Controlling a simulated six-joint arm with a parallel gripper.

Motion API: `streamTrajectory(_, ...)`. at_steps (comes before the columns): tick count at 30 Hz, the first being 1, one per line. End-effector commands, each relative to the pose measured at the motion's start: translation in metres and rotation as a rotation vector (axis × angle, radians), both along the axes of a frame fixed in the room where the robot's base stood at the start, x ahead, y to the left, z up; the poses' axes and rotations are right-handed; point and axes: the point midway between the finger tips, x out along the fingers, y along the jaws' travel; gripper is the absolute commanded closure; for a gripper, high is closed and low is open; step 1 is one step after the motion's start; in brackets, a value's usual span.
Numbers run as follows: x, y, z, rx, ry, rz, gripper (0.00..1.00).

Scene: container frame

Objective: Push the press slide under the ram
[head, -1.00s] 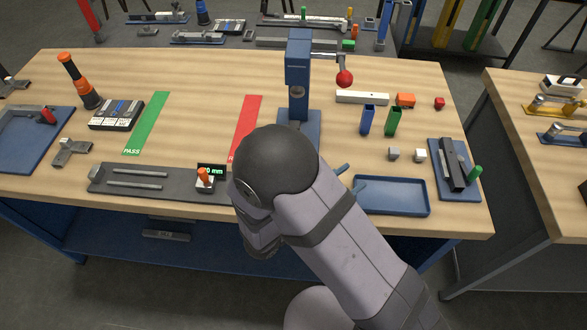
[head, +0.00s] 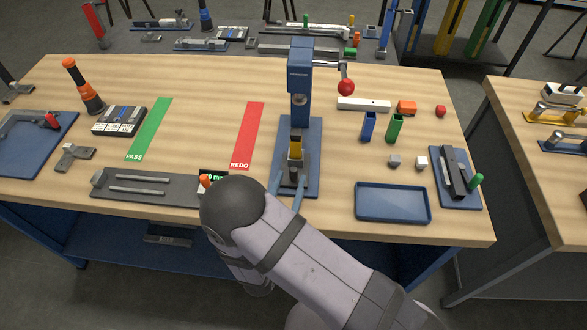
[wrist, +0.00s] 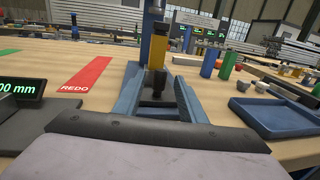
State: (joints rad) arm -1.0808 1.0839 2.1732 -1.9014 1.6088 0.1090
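The blue press (head: 300,75) stands at the middle of the bench, with a red ball on its lever. Under its head, a yellow and black piece (head: 296,150) sits above the blue base plate, at what looks like the press slide. In the wrist view this shows as a yellow block (wrist: 158,50) with a dark upright piece in front. My gripper (head: 289,182) is at the front of the press base; its two bluish fingers are apart, with nothing held between them. In the wrist view my gripper (wrist: 156,78) points at the dark piece; contact cannot be told.
A gauge with a green display (head: 212,177) stands left of my gripper. A blue tray (head: 393,216) lies to the right. The red REDO strip (head: 248,135) and green PASS strip (head: 150,128) lie left of the press. Blue and green bins (head: 394,128) stand right of it.

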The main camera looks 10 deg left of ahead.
Motion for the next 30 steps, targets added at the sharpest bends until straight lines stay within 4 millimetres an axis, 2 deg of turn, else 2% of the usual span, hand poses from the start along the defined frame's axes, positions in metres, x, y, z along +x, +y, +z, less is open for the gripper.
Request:
streamTrajectory(3,0.015,-0.004,0.003,0.000,0.000,-0.004,0.63)
streamTrajectory(9,0.034,-0.006,0.001,-0.001,0.001,-0.002,0.63)
streamTrajectory(21,0.039,-0.007,0.000,0.000,0.000,0.000,0.63)
streamTrajectory(26,0.039,-0.007,0.000,0.000,0.000,0.000,1.00)
streamTrajectory(30,0.039,-0.007,0.000,0.000,0.000,-0.001,1.00)
